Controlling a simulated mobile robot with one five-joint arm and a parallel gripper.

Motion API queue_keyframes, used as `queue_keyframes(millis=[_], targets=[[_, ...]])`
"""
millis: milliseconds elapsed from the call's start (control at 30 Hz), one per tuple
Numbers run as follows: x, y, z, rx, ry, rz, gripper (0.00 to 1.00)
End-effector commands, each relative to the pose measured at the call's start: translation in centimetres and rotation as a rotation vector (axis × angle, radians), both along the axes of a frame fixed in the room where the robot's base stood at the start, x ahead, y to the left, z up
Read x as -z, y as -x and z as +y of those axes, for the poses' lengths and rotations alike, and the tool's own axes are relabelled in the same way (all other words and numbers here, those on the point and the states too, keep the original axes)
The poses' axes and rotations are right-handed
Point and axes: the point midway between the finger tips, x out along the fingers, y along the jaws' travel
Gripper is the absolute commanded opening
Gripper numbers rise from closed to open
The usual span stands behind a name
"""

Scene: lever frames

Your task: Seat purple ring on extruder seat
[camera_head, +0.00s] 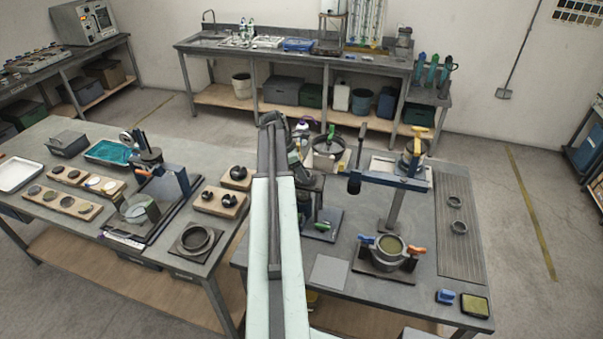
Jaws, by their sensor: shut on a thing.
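A small purple piece, which looks like part of the purple ring (311,121), shows at the far end of my arm, just right of my gripper (300,128). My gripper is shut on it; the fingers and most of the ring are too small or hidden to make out. It is held out near the back edge of the right-hand table. I cannot tell for certain which fixture is the extruder seat. A round metal fixture with blue and orange handles (392,249) stands at the front of that table, well apart from my gripper.
A round pot with a green lever (329,150) stands just right of my gripper. A blue lever frame (398,176) rises behind the handled fixture. The left table (100,240) holds trays and pucks.

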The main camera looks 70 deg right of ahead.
Motion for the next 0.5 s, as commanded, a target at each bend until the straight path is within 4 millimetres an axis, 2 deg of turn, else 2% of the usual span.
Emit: queue_keyframes(millis=[33, 167, 200, 300, 500], targets=[[0.75, 0.18, 0.69, 0.013, -0.020, -0.011, 0.06], [0.82, 0.26, 0.71, 0.014, -0.019, -0.011, 0.06], [0.85, 0.29, 0.71, 0.015, -0.019, -0.011, 0.52], [0.90, 0.35, 0.72, 0.017, -0.020, -0.011, 0.75], [0.31, 0.26, 0.86, 0.016, -0.018, -0.010, 0.75]])
